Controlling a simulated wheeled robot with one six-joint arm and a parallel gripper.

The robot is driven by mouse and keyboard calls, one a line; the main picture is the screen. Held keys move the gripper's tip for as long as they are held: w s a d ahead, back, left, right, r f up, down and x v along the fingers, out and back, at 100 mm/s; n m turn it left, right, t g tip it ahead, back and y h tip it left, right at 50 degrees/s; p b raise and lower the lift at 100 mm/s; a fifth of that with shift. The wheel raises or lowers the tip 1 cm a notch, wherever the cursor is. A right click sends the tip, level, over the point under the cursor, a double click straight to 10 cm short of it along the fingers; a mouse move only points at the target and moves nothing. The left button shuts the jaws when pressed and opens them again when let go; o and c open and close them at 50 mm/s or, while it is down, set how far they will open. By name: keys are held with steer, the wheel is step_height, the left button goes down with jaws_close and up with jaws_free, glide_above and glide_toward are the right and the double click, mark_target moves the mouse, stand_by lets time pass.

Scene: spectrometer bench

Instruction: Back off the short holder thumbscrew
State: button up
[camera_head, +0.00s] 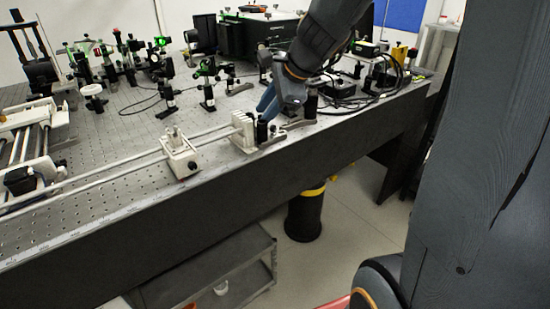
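Two pale holders sit on the twin rails along the bench's front edge. The nearer holder (180,158) has a small knob on top. The farther holder (243,130) is a ribbed pale block with a dark upright part (262,131) at its right. I cannot tell which holder is the short one, and no thumbscrew is clear at this size. My gripper (266,101) reaches down from the upper right, with blue fingertips just above the farther holder's right end. I cannot tell whether it touches anything or how far its fingers are apart.
The perforated bench top (110,133) carries several dark optics mounts behind the rails (125,171). Cables (385,90) and a black box (338,90) lie right of my gripper. A grey cart (210,273) and a black bin (304,217) stand below the bench.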

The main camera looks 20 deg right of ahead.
steer(key=shift+r+g+p, duration=0.2)
steer(key=shift+g+p, duration=0.2)
steer(key=shift+p, duration=0.5)
